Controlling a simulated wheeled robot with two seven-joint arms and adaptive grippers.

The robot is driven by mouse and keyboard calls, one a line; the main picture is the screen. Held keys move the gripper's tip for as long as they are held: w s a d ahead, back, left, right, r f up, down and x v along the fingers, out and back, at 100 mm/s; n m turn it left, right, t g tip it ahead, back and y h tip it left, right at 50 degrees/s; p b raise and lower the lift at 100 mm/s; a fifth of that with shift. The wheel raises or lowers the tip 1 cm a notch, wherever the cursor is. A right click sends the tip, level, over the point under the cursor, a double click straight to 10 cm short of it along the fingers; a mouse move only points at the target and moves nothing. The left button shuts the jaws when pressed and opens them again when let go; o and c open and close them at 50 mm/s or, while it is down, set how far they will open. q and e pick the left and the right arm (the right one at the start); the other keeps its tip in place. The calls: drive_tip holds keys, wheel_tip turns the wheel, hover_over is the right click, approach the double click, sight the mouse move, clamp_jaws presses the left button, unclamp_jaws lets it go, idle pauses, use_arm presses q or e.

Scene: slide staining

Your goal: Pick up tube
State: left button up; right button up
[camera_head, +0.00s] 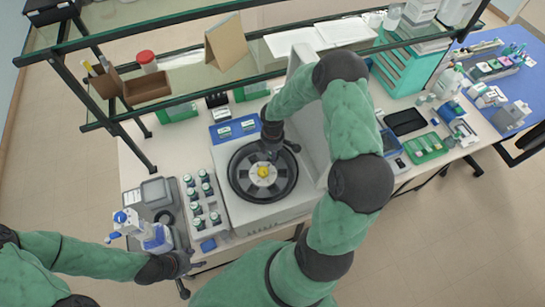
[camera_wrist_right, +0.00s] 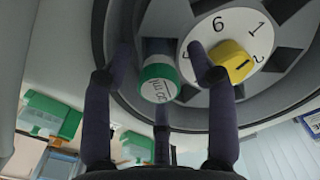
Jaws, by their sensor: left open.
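A tube with a green, hand-marked cap (camera_wrist_right: 158,85) shows in the right wrist view, at the dark centrifuge rotor (camera_head: 250,192). My right gripper (camera_wrist_right: 162,65) is open, with dark fingers on either side of the tube and small gaps between. In the head view, my right gripper (camera_head: 278,147) is over the rotor's back edge, and I cannot make out the tube there. My left gripper (camera_head: 186,271) is open at the table's front left, near a white and blue device (camera_head: 150,235).
A yellow knob (camera_wrist_right: 240,66) sits on the rotor's white numbered hub, close to my right finger. A rack of several vials (camera_head: 204,212) stands left of the centrifuge (camera_head: 235,214). A glass shelf (camera_head: 200,65) crosses behind.

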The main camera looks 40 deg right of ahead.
drive_tip(key=c, duration=0.9)
drive_tip(key=shift+r, duration=0.1)
